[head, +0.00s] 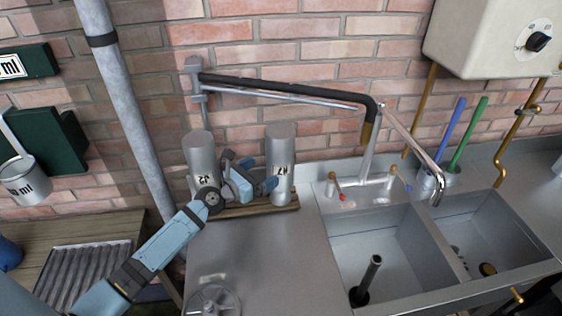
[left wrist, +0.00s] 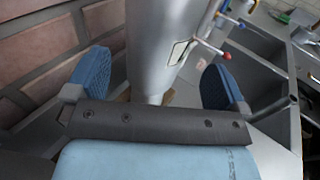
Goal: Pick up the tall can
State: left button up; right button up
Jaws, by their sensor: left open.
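Two grey metal cans stand upright on a low wooden board (head: 240,209) against the brick wall. The right can (head: 281,150), marked like "N7", looks slightly taller than the left can (head: 199,153), marked like "J2". My left gripper (head: 257,181) is open, at the lower left side of the right can. In the left wrist view a can (left wrist: 155,45) stands between the two blue fingers, with a gap on each side. I cannot tell how deep it sits between them. My left arm hides part of the left can's lower side. My right gripper is not in view.
A double sink (head: 380,245) with taps lies to the right. A black-sleeved swing pipe (head: 285,88) runs above the cans. A slanting grey pipe (head: 125,100) stands at left. The steel counter (head: 270,265) in front is mostly clear.

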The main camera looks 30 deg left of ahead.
aim_at(278, 161)
pick_arm(q)
jog(key=x, duration=0.7)
jog(key=shift+w+r, duration=0.1)
jog(key=shift+w, duration=0.05)
jog(key=c, duration=0.8)
jog(key=shift+r+p, duration=0.2)
jog(key=shift+p, duration=0.1)
